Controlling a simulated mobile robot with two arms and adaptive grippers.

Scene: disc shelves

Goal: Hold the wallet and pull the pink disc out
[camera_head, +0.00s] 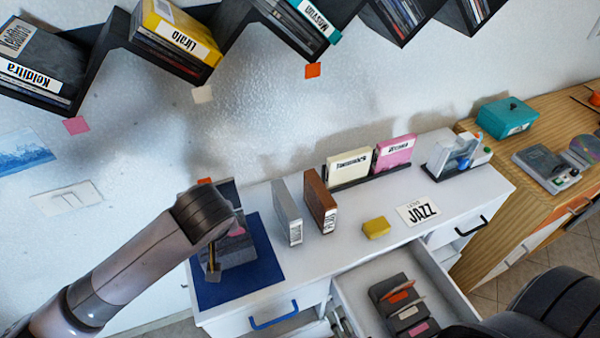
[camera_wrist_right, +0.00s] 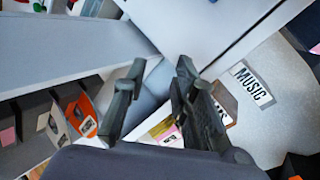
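A dark grey wallet-like thing (camera_head: 238,253) with a pink patch (camera_head: 237,230) lies on the blue mat at the cabinet's left; I cannot tell whether the pink is the disc. My left arm ends above it, and its gripper (camera_head: 213,262) is mostly hidden behind the arm. Dark sleeves (camera_head: 393,289) in the open drawer hold an orange piece (camera_head: 398,296) and a pink piece (camera_head: 418,328). In the right wrist view my right gripper (camera_wrist_right: 155,92) has its fingers apart with nothing seen between them. The orange piece (camera_wrist_right: 82,116) and a pink one (camera_wrist_right: 8,137) show at left there.
The open drawer (camera_head: 345,288) juts out from the white cabinet. Grey (camera_head: 288,213) and brown (camera_head: 320,200) cases stand on top, with cream (camera_head: 348,168) and pink (camera_head: 394,152) ones behind. A yellow block (camera_head: 376,227) and JAZZ card (camera_head: 418,213) lie nearby. Shelves hang above.

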